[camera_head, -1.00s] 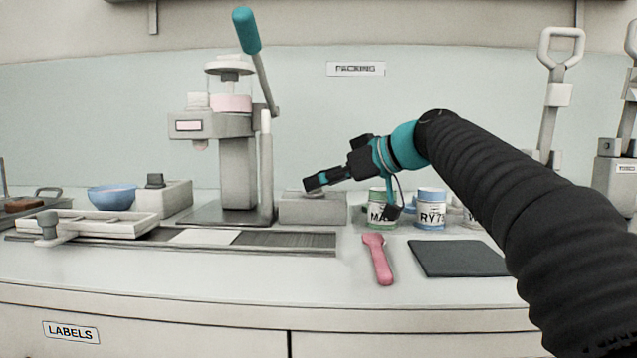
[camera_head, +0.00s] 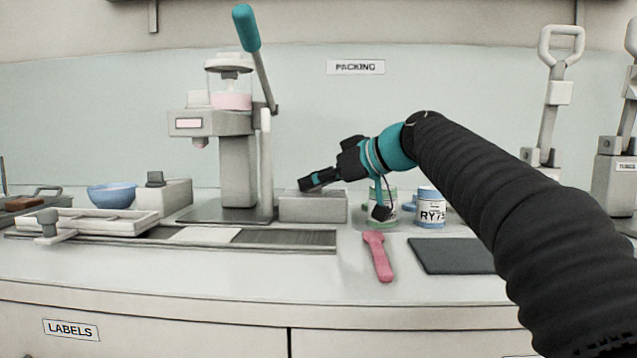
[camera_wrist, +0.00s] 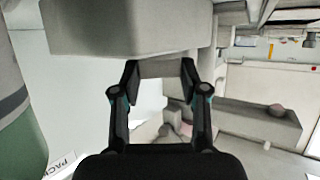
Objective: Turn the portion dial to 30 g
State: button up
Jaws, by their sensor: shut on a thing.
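A low grey box (camera_head: 313,208) stands on the counter to the right of the press. My gripper (camera_head: 306,187) reaches down to its top from the right. In the wrist view the two fingers (camera_wrist: 160,72) are closed on a small pale grey piece (camera_wrist: 160,67) next to the large grey body of the box (camera_wrist: 125,28). This piece appears to be the portion dial, but its markings and pointer are hidden or too small to read. The setting in grams cannot be told.
The press (camera_head: 238,160) with its teal-tipped lever (camera_head: 247,28) stands just left. A green-banded jar (camera_head: 383,217), partly hidden by my wrist cable, and a blue jar (camera_head: 430,208) stand right. A pink spoon (camera_head: 378,257) and a dark mat (camera_head: 452,256) lie in front.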

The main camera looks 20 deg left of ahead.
jog(key=shift+s+a+f+m+t+b, duration=0.1)
jog(key=shift+s+m+t+b, duration=0.05)
jog(key=shift+m+t+b, duration=0.2)
jog(key=shift+m+t+h, duration=0.6)
jog(key=shift+m+t, duration=0.25)
jog(key=shift+t, duration=0.1)
jog(key=o, duration=1.1)
jog(key=shift+o, duration=0.2)
jog(key=v, duration=1.2)
